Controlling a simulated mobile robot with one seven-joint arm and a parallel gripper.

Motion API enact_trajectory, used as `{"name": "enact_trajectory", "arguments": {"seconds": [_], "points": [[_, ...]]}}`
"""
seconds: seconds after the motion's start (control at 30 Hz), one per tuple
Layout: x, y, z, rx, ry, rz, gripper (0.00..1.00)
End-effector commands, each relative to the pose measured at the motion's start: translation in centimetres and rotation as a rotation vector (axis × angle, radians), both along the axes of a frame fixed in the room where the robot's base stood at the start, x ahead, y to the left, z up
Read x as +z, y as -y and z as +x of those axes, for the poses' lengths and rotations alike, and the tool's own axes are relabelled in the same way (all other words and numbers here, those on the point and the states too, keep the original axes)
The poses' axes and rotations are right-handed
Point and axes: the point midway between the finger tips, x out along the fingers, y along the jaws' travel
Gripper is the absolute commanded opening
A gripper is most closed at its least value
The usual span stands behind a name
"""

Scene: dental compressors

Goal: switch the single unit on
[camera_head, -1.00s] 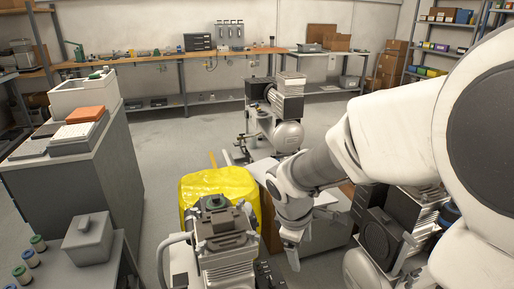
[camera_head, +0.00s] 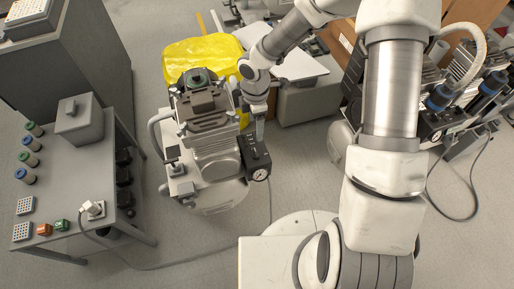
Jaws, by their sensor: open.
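The single compressor unit (camera_head: 212,145) stands upright on the floor left of centre, with a ribbed grey body and a dark top. A black control box (camera_head: 255,150) with a round gauge (camera_head: 260,174) is on its right side. My gripper (camera_head: 259,134) points down just above or beside the back of this box; I cannot tell whether it touches. Its fingers look small and close together from here. The switch itself is too small to make out, and my gripper covers part of the box.
A grey side table (camera_head: 75,190) with jars and a grey box (camera_head: 79,122) stands at the left. A yellow cover (camera_head: 200,55) lies behind the unit. Other compressors (camera_head: 450,100) with hoses stand at the right. A cable crosses the floor in front.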

Motion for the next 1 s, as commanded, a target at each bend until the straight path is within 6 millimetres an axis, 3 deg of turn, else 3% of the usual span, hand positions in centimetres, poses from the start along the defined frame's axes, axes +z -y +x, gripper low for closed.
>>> {"name": "enact_trajectory", "arguments": {"seconds": [0.03,0.2,0.6,0.8,1.0], "points": [[-1.5,0.0,-0.1,0.002,-0.004,-0.001,0.82],[-5.3,0.0,-0.1,0.000,-0.005,-0.002,0.82],[-13.3,0.0,-0.1,-0.001,-0.003,-0.001,0.82],[-15.2,0.1,0.0,-0.003,-0.002,-0.002,0.82],[-15.5,0.1,0.0,-0.002,0.000,-0.001,0.82]]}}
